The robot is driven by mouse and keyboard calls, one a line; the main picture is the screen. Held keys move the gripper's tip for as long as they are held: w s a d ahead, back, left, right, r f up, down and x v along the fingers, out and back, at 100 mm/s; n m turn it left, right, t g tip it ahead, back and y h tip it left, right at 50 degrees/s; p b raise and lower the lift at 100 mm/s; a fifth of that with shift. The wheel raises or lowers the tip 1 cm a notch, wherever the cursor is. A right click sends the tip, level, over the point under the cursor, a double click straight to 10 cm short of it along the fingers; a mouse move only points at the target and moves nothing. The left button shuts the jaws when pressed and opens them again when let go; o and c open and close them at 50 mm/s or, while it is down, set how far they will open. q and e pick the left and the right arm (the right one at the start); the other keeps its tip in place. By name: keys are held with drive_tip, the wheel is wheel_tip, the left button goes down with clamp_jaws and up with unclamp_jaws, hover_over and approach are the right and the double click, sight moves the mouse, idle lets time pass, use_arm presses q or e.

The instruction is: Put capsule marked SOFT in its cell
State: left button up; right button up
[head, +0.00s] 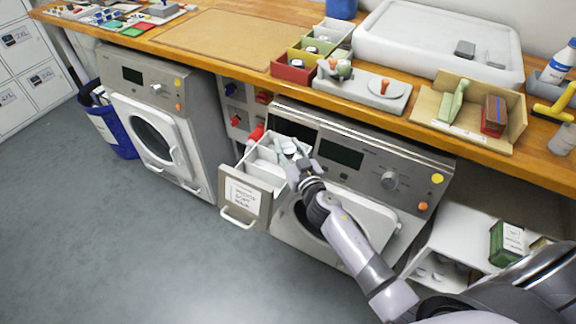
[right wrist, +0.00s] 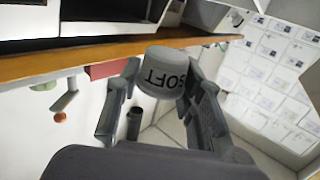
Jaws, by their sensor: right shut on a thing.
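A pale grey capsule marked SOFT (right wrist: 163,68) is in the right wrist view, its lettering upside down. My right gripper (head: 291,158) is shut on it; the fingers are on either side of the capsule in the right wrist view (right wrist: 160,82). In the head view the gripper is over the right part of an open drawer (head: 243,194), which has white dividers and a printed label on its front. The capsule is small and partly hidden by the fingers there. The cell labels are too small to read. My left gripper is not in view.
The wooden worktop (head: 425,128) above holds coloured bins (head: 293,72), a grey tray with knobs (head: 345,92) and a white basin (head: 420,50). A blue bin (head: 122,138) stands at left. The floor in front is clear.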

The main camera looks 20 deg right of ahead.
wheel_tip(320, 180, down, 5)
drive_tip(key=b, duration=0.3)
drive_tip(key=shift+r, duration=0.1)
drive_tip(key=shift+f+b, duration=0.6)
drive_tip(key=shift+b, duration=0.1)
drive_tip(key=o, duration=1.1)
drive_tip(key=shift+c, duration=0.2)
drive_tip(key=shift+r, duration=0.15)
